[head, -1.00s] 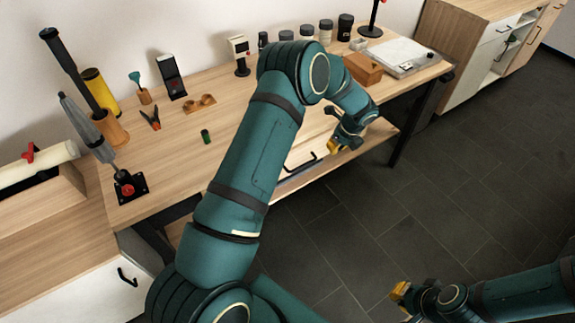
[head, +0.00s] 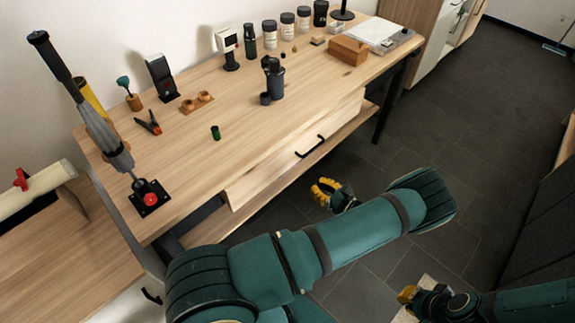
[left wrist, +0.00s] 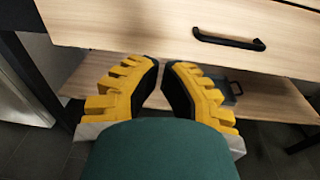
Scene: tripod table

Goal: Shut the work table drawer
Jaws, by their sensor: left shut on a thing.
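The work table (head: 330,85) has a wooden drawer (head: 265,178) under its front edge, with a black bar handle (head: 310,147). The drawer front looks close under the table top; I cannot tell whether a small gap is left. In the left wrist view the drawer front (left wrist: 130,22) and handle (left wrist: 228,41) are beyond my fingers. My left gripper (head: 328,191), with yellow fingers (left wrist: 165,68), is in front of and below the handle, apart from it. Its fingers are drawn together, but what they hold cannot be made out. My right gripper (head: 407,294) is at the lower right, partly hidden.
A lower shelf (left wrist: 270,95) runs under the drawer. Dark floor (head: 400,150) in front is free.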

